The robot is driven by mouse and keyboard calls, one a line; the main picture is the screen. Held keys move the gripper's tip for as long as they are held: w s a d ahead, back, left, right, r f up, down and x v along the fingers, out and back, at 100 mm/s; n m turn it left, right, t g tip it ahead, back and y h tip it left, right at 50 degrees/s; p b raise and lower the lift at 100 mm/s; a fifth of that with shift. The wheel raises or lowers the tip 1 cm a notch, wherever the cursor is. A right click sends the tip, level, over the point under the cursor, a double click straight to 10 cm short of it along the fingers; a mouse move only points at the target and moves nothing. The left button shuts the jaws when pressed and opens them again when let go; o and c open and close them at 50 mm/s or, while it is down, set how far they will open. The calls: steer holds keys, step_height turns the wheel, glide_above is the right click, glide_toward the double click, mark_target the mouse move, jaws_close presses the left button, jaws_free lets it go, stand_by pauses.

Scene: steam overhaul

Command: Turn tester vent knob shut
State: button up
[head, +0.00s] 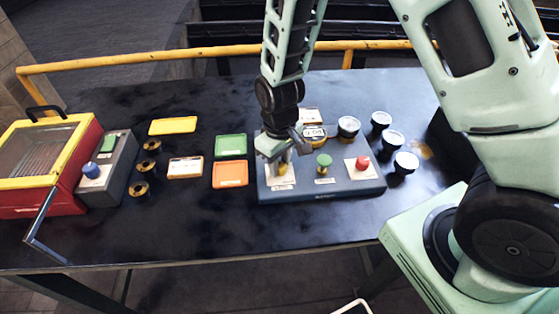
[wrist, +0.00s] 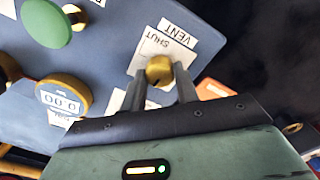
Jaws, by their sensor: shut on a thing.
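The tester (head: 325,187) is a blue-grey box on the black table. Its brass vent knob (wrist: 160,70) stands beside a white label with the words VENT and SHUT (wrist: 172,45). My gripper (wrist: 160,78) is shut on the knob, one finger on each side. A dark mark shows on the knob's face. In the head view my gripper (head: 281,152) comes down from above at the tester's left end and partly covers the knob. A brass-rimmed display (wrist: 62,98) on the tester seems to read zero.
A green knob (head: 324,161) and a red knob (head: 362,163) stand right of the vent knob. Several white-faced gauges (head: 392,139) are at the right. Green (head: 231,145) and orange (head: 230,174) trays lie left of the tester. A red case (head: 88,140) stands far left.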

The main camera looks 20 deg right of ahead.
mark_target(280, 165)
steer(key=m+p, duration=0.1)
steer(key=m, duration=0.3)
steer(key=shift+r+m, duration=0.1)
steer(key=shift+m, duration=0.2)
steer(key=m+p, duration=0.1)
steer(key=m, duration=0.3)
steer(key=shift+m, duration=0.3)
steer(key=m+p, duration=0.2)
steer(key=m, duration=0.2)
steer(key=shift+m+p, duration=0.6)
steer(key=shift+m, duration=1.4)
steer(key=o, duration=1)
steer(key=shift+c, duration=0.2)
step_height(280, 165, up, 17)
steer(key=shift+r, duration=0.15)
